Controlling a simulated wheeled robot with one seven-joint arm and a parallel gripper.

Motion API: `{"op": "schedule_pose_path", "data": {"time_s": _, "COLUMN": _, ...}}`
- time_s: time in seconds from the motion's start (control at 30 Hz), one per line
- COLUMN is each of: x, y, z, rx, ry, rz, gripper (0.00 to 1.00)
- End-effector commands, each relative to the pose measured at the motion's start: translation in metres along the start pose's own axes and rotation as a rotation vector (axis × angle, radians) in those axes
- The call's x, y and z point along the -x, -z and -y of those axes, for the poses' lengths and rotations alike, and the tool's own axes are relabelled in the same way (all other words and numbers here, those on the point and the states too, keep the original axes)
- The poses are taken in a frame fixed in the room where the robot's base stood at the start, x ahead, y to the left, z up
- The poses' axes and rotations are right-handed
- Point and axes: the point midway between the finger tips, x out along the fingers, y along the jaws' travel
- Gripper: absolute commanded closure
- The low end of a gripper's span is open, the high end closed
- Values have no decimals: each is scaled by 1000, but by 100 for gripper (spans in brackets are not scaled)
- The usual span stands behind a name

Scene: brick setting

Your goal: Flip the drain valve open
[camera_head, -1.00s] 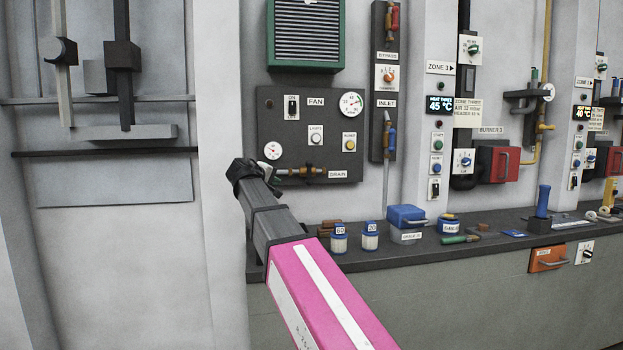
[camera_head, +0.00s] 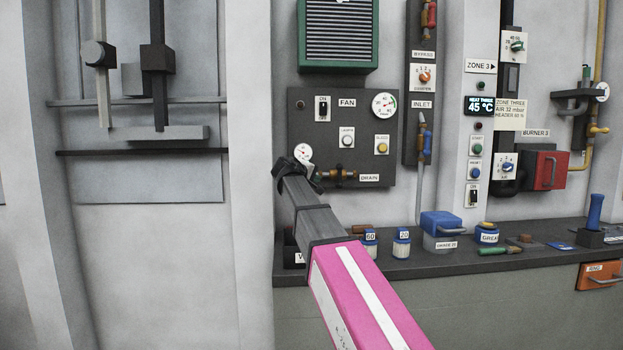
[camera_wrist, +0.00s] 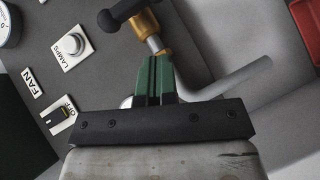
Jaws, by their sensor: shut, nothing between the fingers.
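The drain valve (camera_head: 340,174) is a brass fitting low on the dark control panel, left of the DRAIN label (camera_head: 370,178). In the wrist view brass parts (camera_wrist: 146,22) show with a silver stem, a black rounded grip (camera_wrist: 120,12) and a bent grey pipe (camera_wrist: 235,77). My gripper (camera_head: 312,177) is at the left end of the valve in the head view and hides part of it. Its green fingers (camera_wrist: 155,75) are together and empty, their tips close to the lower brass part. I cannot tell whether they touch it.
The panel (camera_head: 360,115) also carries a FAN switch (camera_head: 322,109), gauges (camera_head: 384,105) and a lamps button (camera_wrist: 72,45), close to my gripper. Below is a bench (camera_head: 400,268) with jars (camera_head: 401,243) and a blue box (camera_head: 440,225). A wall pillar (camera_head: 250,150) stands left.

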Motion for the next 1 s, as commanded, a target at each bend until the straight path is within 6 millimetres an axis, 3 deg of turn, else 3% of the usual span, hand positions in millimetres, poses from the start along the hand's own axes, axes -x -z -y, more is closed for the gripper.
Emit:
{"op": "schedule_pose_path", "data": {"time_s": 0.27, "x": -53, "y": 1, "z": 0, "rx": 1, "ry": 0, "rz": 2, "gripper": 100}}
{"op": "schedule_pose_path", "data": {"time_s": 0.4, "x": -64, "y": -18, "z": 0, "rx": 0, "ry": -1, "rz": 2, "gripper": 100}}
{"op": "schedule_pose_path", "data": {"time_s": 0.63, "x": -75, "y": -28, "z": 0, "rx": -1, "ry": 0, "rz": 1, "gripper": 100}}
{"op": "schedule_pose_path", "data": {"time_s": 1.0, "x": -76, "y": -28, "z": 0, "rx": 0, "ry": -1, "rz": 0, "gripper": 100}}
